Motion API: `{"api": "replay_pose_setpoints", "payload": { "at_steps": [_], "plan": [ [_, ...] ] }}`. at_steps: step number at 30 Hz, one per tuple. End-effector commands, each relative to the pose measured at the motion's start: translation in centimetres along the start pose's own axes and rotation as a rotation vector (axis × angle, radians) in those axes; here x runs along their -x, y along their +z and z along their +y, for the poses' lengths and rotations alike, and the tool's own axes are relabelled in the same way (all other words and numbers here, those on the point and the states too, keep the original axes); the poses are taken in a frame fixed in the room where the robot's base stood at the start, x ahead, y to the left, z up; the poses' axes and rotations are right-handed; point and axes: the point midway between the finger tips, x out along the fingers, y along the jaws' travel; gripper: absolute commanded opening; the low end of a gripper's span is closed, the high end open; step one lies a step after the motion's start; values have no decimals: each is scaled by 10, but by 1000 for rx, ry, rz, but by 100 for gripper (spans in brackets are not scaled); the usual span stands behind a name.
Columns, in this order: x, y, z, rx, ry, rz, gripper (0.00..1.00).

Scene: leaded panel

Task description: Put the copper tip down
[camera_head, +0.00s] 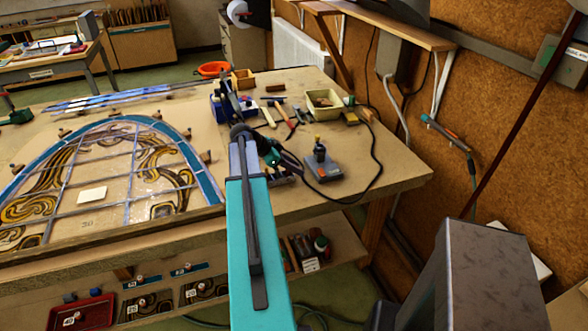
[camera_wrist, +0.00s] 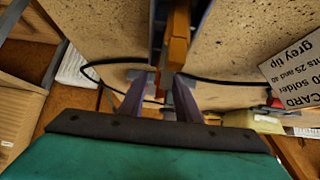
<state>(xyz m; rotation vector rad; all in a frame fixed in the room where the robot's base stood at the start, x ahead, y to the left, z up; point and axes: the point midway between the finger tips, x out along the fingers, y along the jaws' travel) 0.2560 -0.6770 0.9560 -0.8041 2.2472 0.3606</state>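My gripper (camera_head: 242,143) is at the end of my teal arm, over the right part of the bench. A dark rounded shape shows right at its fingertips; I cannot tell if it is held or behind. In the wrist view my two purple-grey fingers (camera_wrist: 164,85) stand a little apart. An orange-brown bar (camera_wrist: 178,45) shows beyond their tips, beside a dark strip. I cannot make out for sure whether this bar is the copper tip or whether the fingers touch it. No other copper tip is clear.
The leaded panel (camera_head: 105,165) covers the bench's left part. A grey soldering station (camera_head: 322,172) with a looping black cable is right of my gripper. A cream tray (camera_head: 324,103) and several hand tools lie behind. A printed card (camera_wrist: 295,72) shows in the wrist view. The bench's front right corner is clear.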

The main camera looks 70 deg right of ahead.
Motion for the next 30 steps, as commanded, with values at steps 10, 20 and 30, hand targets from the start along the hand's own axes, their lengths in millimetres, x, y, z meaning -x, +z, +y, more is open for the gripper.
{"api": "replay_pose_setpoints", "payload": {
  "at_steps": [10, 20, 30],
  "plan": [
    [34, 2, -1, 1, -4, 0, 30],
    [74, 2, -1, 0, -3, 0, 30],
    [110, 2, -1, 1, -2, 0, 30]
  ]
}}
